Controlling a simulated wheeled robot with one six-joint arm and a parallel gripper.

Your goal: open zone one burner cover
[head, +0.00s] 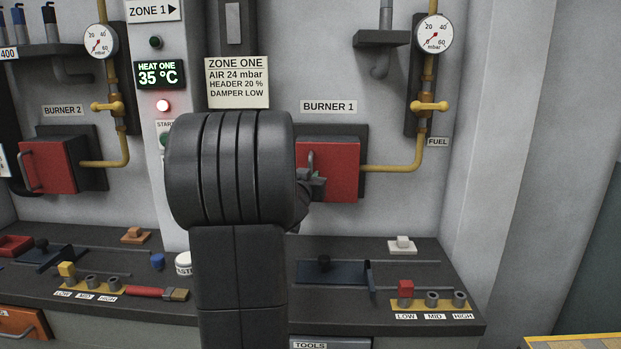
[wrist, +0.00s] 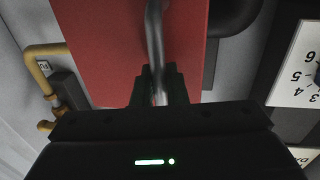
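The burner 1 cover (head: 340,172) is a red box front on a dark plate at the wall, right of the ZONE 1 sign (head: 152,10). It looks closed. Its grey bar handle (head: 310,158) is on its left side, partly hidden by my arm. In the wrist view the red cover (wrist: 100,45) fills the upper middle, with the handle (wrist: 154,35) running down between my fingers. My gripper (wrist: 160,84) is closed around the handle, a finger on each side. In the head view my gripper (head: 317,180) is mostly hidden behind my arm.
A yellow fuel pipe (head: 395,168) with a valve (head: 429,106) runs right of the cover. The bench (head: 390,270) below holds a slider, a white block (head: 402,245) and a red-knobbed selector (head: 406,289). The burner 2 cover (head: 50,167) is at left.

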